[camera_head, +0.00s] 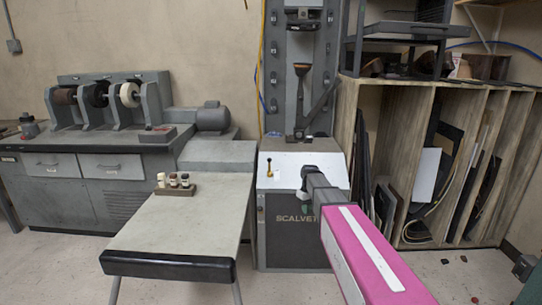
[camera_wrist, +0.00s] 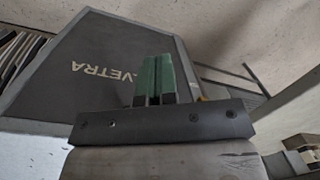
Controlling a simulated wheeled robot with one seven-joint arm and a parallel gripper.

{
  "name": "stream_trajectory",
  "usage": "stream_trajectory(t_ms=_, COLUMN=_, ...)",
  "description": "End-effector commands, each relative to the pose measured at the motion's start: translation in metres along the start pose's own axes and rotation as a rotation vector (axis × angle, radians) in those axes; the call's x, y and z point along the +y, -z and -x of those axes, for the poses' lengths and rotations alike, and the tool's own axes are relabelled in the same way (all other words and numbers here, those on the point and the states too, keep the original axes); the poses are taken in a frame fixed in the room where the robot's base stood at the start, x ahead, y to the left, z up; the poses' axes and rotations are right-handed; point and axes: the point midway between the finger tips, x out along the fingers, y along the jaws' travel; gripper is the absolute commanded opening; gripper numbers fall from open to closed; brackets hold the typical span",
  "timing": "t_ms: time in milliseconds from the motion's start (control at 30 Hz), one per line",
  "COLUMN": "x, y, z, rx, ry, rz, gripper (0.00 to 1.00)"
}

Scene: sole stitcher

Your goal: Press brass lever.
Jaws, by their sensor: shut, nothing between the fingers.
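The grey SCALVETRA machine (camera_head: 290,243) stands at the middle of the head view, with a pale sloped panel on top. A small brass lever (camera_head: 269,168) with a dark base stands upright at the left of that panel. My gripper (camera_head: 309,172) is at the end of my pink arm, in front of the panel's right part, apart from the lever and to its right in the picture. In the wrist view my green fingers (camera_wrist: 154,80) are shut together and empty, before the machine's dark front (camera_wrist: 80,65). A small yellowish bit shows behind the fingers' right side; I cannot tell what it is.
A pale table (camera_head: 185,220) with a small rack of bottles (camera_head: 175,186) stands left of the machine. A wooden shelf unit (camera_head: 345,135) with upright sheets stands close on its right. A grinder bench (camera_head: 100,150) is at the far left.

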Motion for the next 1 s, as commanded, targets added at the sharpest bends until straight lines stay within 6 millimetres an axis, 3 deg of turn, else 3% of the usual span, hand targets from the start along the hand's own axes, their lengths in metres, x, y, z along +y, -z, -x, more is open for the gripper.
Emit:
stream_trajectory(t_ms=33, x=0.008, y=0.030, z=0.011, rx=-0.004, ry=0.006, rz=0.042, gripper=0.00)
stream_trajectory(t_ms=367, x=0.023, y=0.153, z=0.094, rx=-0.040, ry=0.059, rz=0.338, gripper=0.00)
stream_trajectory(t_ms=600, x=0.025, y=0.239, z=0.168, rx=-0.061, ry=0.102, rz=0.556, gripper=0.00)
stream_trajectory(t_ms=800, x=0.022, y=0.301, z=0.232, rx=-0.072, ry=0.138, rz=0.727, gripper=0.00)
stream_trajectory(t_ms=1000, x=0.016, y=0.336, z=0.276, rx=-0.080, ry=0.164, rz=0.840, gripper=0.00)
